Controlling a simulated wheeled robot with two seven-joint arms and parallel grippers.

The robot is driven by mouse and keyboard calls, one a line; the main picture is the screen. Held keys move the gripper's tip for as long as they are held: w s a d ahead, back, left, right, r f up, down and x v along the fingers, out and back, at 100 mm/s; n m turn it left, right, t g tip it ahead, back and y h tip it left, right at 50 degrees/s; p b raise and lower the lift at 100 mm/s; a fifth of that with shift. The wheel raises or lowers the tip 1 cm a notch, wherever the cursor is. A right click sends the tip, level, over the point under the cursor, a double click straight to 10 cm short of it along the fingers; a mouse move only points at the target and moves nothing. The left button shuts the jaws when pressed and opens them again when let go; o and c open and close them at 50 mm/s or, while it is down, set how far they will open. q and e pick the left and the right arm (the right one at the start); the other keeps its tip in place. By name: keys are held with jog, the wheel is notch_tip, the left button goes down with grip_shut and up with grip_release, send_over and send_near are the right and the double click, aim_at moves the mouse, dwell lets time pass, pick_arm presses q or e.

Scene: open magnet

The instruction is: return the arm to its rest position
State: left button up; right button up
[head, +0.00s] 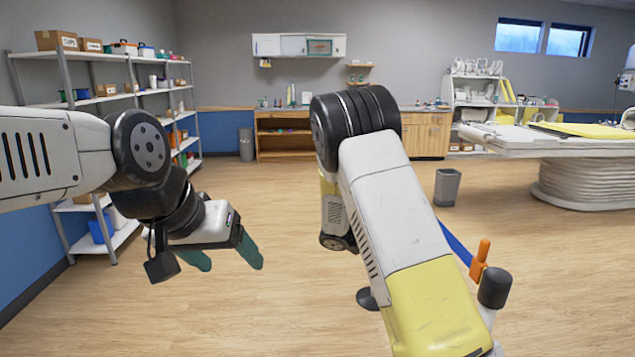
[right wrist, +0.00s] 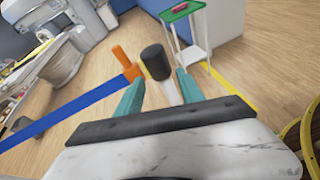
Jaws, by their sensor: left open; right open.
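My left gripper (head: 222,258) hangs below its bent wrist at the left of the head view. Its two green fingers are apart, with nothing between them. My right arm (head: 385,205), white and yellow, stretches from the middle to the bottom of the head view; its gripper is not visible there. In the right wrist view, my right gripper (right wrist: 160,84) has its teal fingers spread. A black-capped post (right wrist: 156,62) shows between them, and an orange handle (right wrist: 127,64) shows just left. I cannot tell whether the fingers touch the post.
A shelf rack (head: 140,97) stands at the left wall. A patient table (head: 545,145) is at the right, with a grey bin (head: 447,187) nearer the middle. In the right wrist view, a stand with a green tray (right wrist: 183,10) is beyond the fingers. Open wooden floor lies between.

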jog(key=s+a+r+m+t+y, duration=0.3)
jog(key=s+a+r+m+y, duration=0.3)
jog(key=s, duration=0.4)
jog(key=s+a+r+m+t+y, duration=0.4)
jog(key=s+a+r+m+y, duration=0.3)
jog(key=s+r+m+y, duration=0.1)
jog(key=shift+s+r+t+y, duration=0.3)
jog(key=shift+s+r+y, duration=0.65)
jog(key=shift+y, duration=0.25)
dwell(0.4)
